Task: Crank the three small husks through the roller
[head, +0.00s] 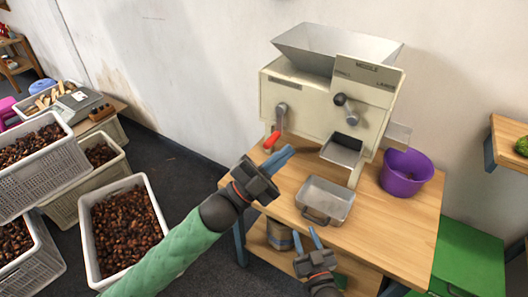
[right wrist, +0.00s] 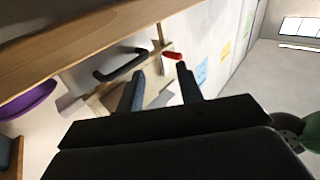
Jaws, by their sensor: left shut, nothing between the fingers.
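The cream roller machine (head: 310,100) stands on the wooden table, with an open grey hopper (head: 335,48) on top. Its crank has a red grip (head: 272,139) hanging low on the front left; the red grip also shows in the right wrist view (right wrist: 172,55). My left gripper (head: 290,151) is shut and empty, its fingertips just right of the red grip in the picture; I cannot tell whether they touch. My right gripper (head: 307,233) is open and empty, low in front of the metal tray (head: 327,193). No small husks are visible in the hopper or chute.
A black-knobbed lever (head: 341,100) sits above the outlet chute (head: 343,152). A purple bucket (head: 405,173) stands right of the machine. White crates (head: 128,190) of chestnuts fill the left. A spiky green husk (head: 522,146) lies on the right shelf. A green box (head: 465,255) stands below.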

